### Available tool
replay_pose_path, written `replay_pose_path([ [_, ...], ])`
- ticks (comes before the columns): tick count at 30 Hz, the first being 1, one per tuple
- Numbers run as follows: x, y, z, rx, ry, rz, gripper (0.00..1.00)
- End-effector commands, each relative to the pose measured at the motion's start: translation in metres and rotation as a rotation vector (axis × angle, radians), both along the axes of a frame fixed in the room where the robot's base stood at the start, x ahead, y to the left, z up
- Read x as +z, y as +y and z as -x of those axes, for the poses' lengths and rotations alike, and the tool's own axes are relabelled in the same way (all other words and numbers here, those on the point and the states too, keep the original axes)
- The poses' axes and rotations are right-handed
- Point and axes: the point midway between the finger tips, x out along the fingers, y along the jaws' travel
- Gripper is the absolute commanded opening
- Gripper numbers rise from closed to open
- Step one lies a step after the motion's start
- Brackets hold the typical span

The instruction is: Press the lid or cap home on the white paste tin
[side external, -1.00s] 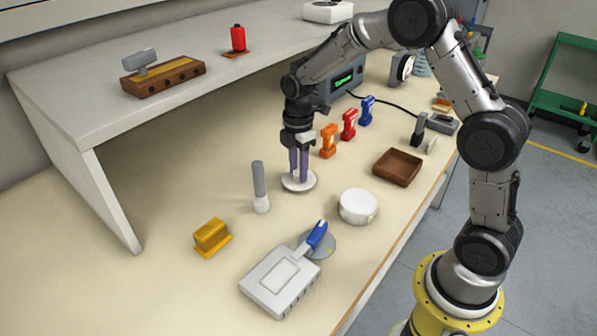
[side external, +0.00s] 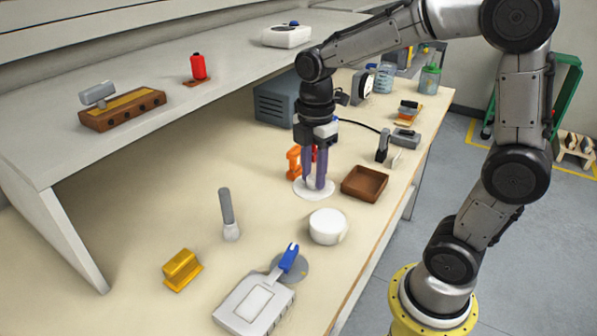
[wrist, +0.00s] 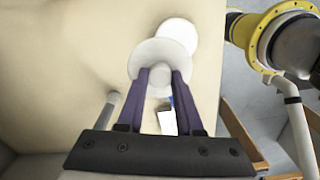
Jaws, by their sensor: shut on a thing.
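The white paste tin (side external: 328,227) is a short round tin standing on the bench, right of centre in the side view. In the wrist view the tin (wrist: 180,32) shows just beyond the lid. My gripper (side external: 318,184) points down, its purple fingers shut on the small knob of a flat round white lid (side external: 300,190). In the wrist view the lid (wrist: 143,62) looks level and overlaps the tin's near edge in the picture. In the side view the lid is behind the tin, apart from it, and seems raised; its exact height is unclear.
A brown tray (side external: 364,184) stands close right of the lid. An orange tool (side external: 293,160) is just behind my gripper. A grey-handled brush (side external: 228,215) stands left, a yellow block (side external: 182,270) front left. A white box (side external: 254,306) and blue-handled tool (side external: 289,258) lie in front.

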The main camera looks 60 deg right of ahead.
Motion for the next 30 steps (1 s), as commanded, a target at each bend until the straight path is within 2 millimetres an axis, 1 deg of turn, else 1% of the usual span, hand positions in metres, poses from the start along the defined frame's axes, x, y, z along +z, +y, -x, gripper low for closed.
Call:
replay_pose_path([
  [3,-0.005,-0.006,0.016,-0.004,0.000,0.000,0.00],
  [6,-0.013,-0.010,0.028,-0.003,0.001,0.000,0.00],
  [9,-0.017,-0.013,0.033,-0.003,0.000,0.000,0.00],
  [14,-0.025,-0.013,0.034,0.000,0.001,0.000,0.00],
  [30,-0.071,-0.013,0.034,-0.001,0.001,0.000,0.00],
])
